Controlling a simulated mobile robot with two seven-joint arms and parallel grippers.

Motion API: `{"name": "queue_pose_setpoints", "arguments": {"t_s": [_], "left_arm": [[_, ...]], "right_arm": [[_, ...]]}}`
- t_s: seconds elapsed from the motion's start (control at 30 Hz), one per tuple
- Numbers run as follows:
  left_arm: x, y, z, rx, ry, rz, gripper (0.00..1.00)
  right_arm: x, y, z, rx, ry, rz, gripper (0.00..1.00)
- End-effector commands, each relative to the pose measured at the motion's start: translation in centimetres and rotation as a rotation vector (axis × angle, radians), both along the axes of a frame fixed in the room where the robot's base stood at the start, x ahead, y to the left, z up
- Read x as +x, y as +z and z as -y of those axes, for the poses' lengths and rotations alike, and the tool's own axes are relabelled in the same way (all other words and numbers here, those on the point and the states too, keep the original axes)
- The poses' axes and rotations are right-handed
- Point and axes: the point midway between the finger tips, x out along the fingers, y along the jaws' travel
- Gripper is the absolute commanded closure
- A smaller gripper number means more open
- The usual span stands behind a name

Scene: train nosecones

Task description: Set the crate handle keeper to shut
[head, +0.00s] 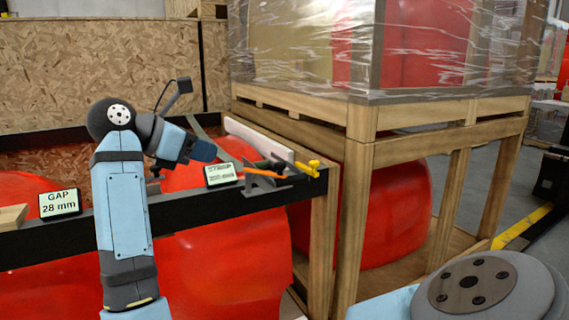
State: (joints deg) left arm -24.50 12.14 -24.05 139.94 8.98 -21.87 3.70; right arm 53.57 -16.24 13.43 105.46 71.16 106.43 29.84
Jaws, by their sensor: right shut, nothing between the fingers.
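A thin orange lever (258,173) lies roughly level at the bracket, pointing left. A yellow latch piece (311,168) sits at the rail's right end. I cannot tell for certain which of these is the handle keeper.
A small text sign (222,174) stands on the black rail (190,215), and a "GAP 28 mm" sign (60,203) farther left. Red nosecones (225,262) sit below. A wooden crate frame (357,190) with wrapped load stands close on the right. Open floor lies farther right.

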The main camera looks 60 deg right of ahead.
Motion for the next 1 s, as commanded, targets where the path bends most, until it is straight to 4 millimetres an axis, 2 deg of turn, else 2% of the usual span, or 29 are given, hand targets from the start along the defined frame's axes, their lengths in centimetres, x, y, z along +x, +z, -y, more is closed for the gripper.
{"name": "queue_pose_setpoints", "arguments": {"t_s": [0.17,0.33,0.77,1.0], "left_arm": [[-0.2,-0.1,0.0,-0.003,-0.001,-0.001,0.57],[-0.2,-0.9,0.1,0.007,-0.007,-0.018,0.57],[-0.2,-4.7,0.3,0.070,-0.047,-0.115,0.57],[0.5,-4.4,-0.1,0.111,-0.040,-0.042,0.57]], "right_arm": [[-0.1,-0.2,0.0,0.003,0.001,0.003,1.00],[-0.6,-1.1,1.3,0.002,-0.002,0.002,1.00],[-3.4,-5.2,8.6,0.001,-0.003,0.004,1.00],[-4.5,-5.5,11.3,0.001,0.000,0.002,1.00]]}}
